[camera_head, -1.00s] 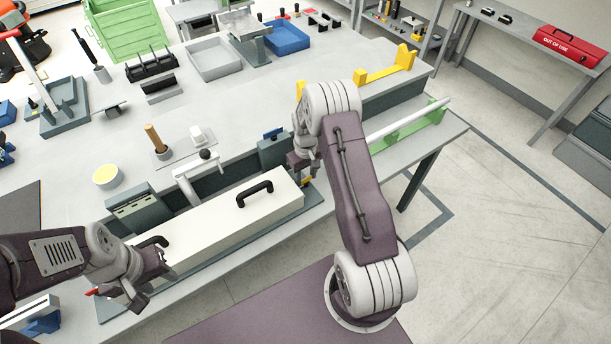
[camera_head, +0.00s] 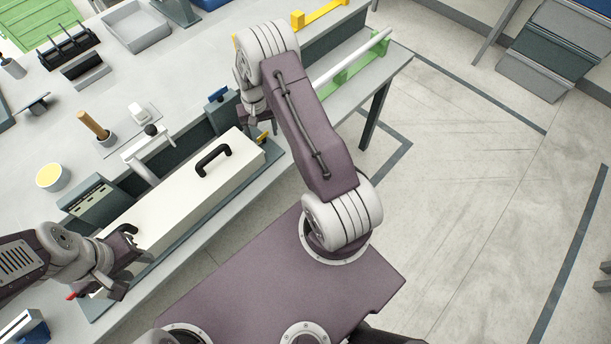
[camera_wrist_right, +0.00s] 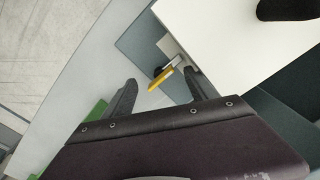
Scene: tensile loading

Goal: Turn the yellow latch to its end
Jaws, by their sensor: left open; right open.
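The yellow latch (camera_head: 263,138) is at the right end of the long white box (camera_head: 185,195), small and partly hidden by my right gripper in the head view. In the right wrist view the yellow latch (camera_wrist_right: 160,80) lies slanted between the two fingertips, beside a dark pivot. My right gripper (camera_head: 262,120) is open around it; I cannot tell whether either finger touches it. My left gripper (camera_head: 125,262) is open at the left end of the white box.
A black handle (camera_head: 213,160) stands on the box lid. A red piece (camera_head: 72,295) shows beside my left gripper. A white lever with a black knob (camera_head: 150,140) stands behind the box. A green bracket with a white rod (camera_head: 350,62) lies to the right.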

